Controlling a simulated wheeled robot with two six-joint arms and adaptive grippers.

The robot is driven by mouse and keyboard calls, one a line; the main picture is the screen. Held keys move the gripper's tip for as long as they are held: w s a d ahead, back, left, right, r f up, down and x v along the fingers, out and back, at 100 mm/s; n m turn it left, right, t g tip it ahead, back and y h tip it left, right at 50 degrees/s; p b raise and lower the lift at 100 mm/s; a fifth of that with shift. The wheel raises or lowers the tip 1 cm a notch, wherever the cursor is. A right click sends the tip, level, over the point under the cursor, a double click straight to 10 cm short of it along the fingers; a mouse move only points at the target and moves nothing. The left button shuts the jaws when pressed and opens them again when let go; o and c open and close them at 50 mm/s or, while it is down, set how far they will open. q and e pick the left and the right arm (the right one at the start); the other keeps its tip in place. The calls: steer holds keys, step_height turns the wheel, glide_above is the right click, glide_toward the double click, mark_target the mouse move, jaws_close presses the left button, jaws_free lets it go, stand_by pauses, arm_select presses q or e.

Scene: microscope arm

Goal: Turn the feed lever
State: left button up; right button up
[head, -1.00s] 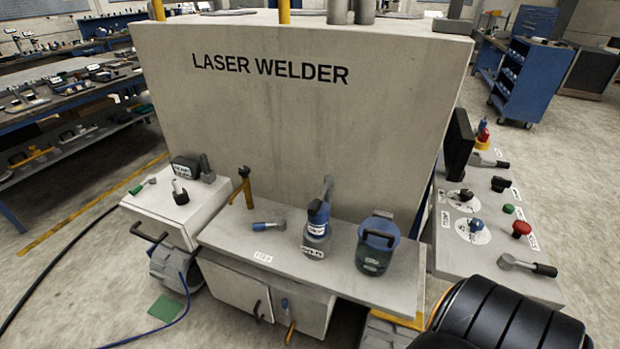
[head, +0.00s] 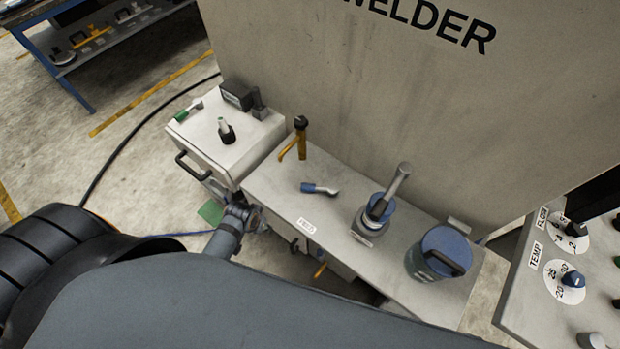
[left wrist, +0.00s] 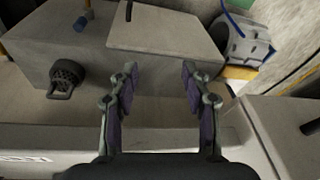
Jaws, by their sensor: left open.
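The feed lever (head: 320,188) has a blue grip and a grey arm. It lies across the grey shelf (head: 285,195) behind a small label (head: 306,225) that appears to read FEED. My left gripper (head: 242,213) is at the shelf's front left corner, left of the lever and apart from it, partly hidden by my own arm. In the left wrist view my left gripper (left wrist: 160,78) is open with nothing between its fingers. The lever cannot be made out there. My right gripper is not in view.
A yellow lever (head: 298,140), a blue-collared grey lever (head: 388,195) and a blue-lidded canister (head: 440,252) stand on the shelf. A white box (head: 225,135) stands left. The laser welder wall (head: 400,100) rises behind. A dial panel (head: 540,270) is right.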

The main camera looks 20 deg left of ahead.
mark_target(308, 186)
arm_select(q)
steer(key=w+d+r+m, duration=0.1)
steer(key=w+r+m, duration=0.1)
steer(key=r, duration=0.2)
steer(key=w+d+r+m+h+p, duration=0.1)
steer(key=r+m, duration=0.1)
steer(key=r, duration=0.3)
steer(key=w+d+r+m+h, duration=0.1)
steer(key=w+d+r+m, duration=0.1)
steer(key=r, duration=0.2)
steer(key=shift+w+r+p, duration=0.3)
steer(key=shift+r+p, duration=0.05)
steer(key=shift+r, duration=0.05)
steer(key=w+d+r+m+h, duration=0.3)
steer(key=w+d+r+m, duration=0.2)
steer(key=m, duration=0.4)
steer(key=p+x, duration=0.1)
steer(key=x, duration=0.9)
steer(key=shift+w+f, duration=0.15)
steer(key=shift+f, duration=0.05)
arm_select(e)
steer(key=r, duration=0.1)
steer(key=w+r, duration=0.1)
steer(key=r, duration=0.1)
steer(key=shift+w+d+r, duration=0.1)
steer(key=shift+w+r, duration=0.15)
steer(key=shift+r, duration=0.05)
arm_select(q)
jaws_close()
